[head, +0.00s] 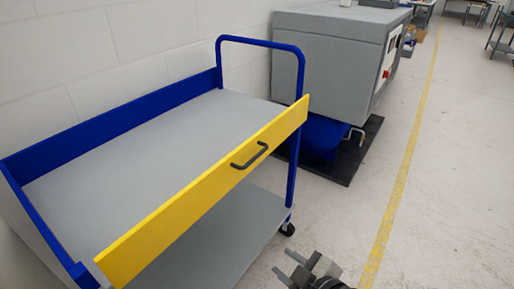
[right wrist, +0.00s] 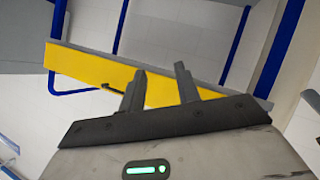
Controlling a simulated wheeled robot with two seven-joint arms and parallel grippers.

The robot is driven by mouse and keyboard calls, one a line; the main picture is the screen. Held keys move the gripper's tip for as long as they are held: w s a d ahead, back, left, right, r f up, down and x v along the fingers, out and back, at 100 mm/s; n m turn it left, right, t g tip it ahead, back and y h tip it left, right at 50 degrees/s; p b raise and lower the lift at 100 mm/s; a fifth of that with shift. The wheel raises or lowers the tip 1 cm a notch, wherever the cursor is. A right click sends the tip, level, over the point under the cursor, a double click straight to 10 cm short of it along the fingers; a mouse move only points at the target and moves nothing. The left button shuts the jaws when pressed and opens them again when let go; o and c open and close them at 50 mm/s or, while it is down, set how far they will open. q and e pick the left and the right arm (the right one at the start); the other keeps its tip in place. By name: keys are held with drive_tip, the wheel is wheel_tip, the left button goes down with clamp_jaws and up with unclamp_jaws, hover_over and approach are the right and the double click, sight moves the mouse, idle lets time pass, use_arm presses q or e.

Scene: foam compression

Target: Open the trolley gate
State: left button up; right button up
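The trolley (head: 150,140) has blue rails and two grey shelves, and stands against the wall. Its yellow gate (head: 200,205) is upright along the near side of the upper shelf. A black handle (head: 249,156) sits on the gate's outer face. My right gripper (head: 286,264) is at the bottom of the head view, below and apart from the gate. In the right wrist view its two fingers (right wrist: 158,88) are spread with nothing between them, and the yellow gate (right wrist: 90,72) and handle (right wrist: 113,88) lie beyond them. My left gripper is not in view.
A grey machine (head: 335,50) on a black mat (head: 345,165) stands just behind the trolley. A yellow floor line (head: 402,170) runs along the right. The floor beside the trolley is clear. Tables stand far back.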

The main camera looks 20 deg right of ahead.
sight(248, 165)
drive_tip(key=w+d+r+n+t, duration=0.3)
drive_tip(key=w+d+r+n, duration=0.2)
drive_tip(key=w+r+n, duration=0.6)
drive_tip(key=w+a, duration=0.2)
drive_tip(key=w, duration=0.5)
drive_tip(key=w+a+f+n, duration=0.1)
drive_tip(key=w+a, duration=0.1)
drive_tip(key=w, duration=0.5)
drive_tip(key=shift+f+n, duration=0.25)
drive_tip(key=shift+n, duration=0.05)
drive_tip(key=shift+s, duration=0.1)
clamp_jaws()
